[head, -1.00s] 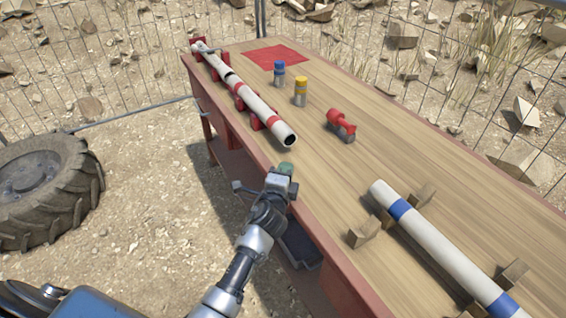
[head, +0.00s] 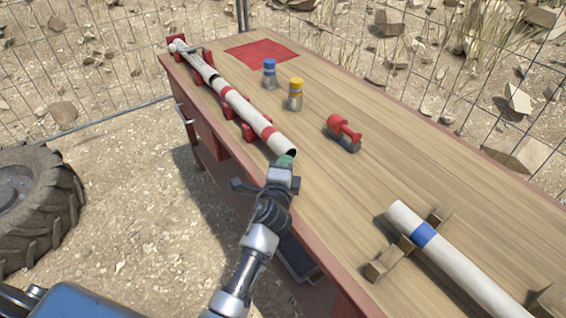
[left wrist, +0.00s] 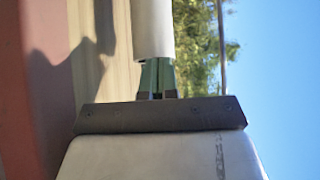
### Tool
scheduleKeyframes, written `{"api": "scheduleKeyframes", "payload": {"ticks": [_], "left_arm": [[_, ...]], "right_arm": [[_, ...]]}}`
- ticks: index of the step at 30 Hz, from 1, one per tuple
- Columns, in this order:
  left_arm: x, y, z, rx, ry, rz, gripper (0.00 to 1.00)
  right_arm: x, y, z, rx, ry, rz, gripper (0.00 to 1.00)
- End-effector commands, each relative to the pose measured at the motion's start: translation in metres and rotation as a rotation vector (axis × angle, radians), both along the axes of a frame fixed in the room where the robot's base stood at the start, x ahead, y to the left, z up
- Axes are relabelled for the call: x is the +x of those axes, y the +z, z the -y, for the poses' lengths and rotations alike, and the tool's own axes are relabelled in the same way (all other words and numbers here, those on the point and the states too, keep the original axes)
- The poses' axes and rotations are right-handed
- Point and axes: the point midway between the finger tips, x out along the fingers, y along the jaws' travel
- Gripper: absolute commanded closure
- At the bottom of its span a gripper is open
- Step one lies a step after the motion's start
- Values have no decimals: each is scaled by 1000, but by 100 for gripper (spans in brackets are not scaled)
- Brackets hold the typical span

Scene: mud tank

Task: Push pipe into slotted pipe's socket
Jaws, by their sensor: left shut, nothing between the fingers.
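A white pipe with red bands (head: 246,111) lies in red holders along the table's left edge. Its far end meets the white slotted pipe (head: 195,63), with a dark opening at the joint. I cannot tell how deep the pipe sits in the socket. My left gripper (head: 285,161) is shut and empty, its green fingertips at the pipe's near open end. In the left wrist view, the pipe's end (left wrist: 152,30) is right in front of the shut green fingers (left wrist: 157,76). I cannot tell whether they touch. My right gripper is not in view.
A white pipe with a blue band (head: 455,262) rests on wooden blocks at the right. A red tool (head: 343,131), a blue-capped can (head: 269,74) and a yellow-capped can (head: 295,93) stand mid-table. A red mat (head: 261,50) lies behind. The table's middle (head: 350,190) is clear.

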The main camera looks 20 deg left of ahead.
Motion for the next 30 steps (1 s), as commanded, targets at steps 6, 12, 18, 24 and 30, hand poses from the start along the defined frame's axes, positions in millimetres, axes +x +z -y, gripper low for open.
{"api": "scheduleKeyframes", "payload": {"ticks": [6,12,18,24,30], "left_arm": [[3,0,-4,2,0,0,100],[29,1,-37,5,2,1,100],[46,0,-60,3,1,0,100],[48,0,-61,-1,1,0,100],[47,0,-61,0,0,0,100]], "right_arm": [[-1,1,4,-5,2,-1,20],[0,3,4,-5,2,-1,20],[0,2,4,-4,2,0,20],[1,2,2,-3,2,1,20],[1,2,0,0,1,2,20]]}}
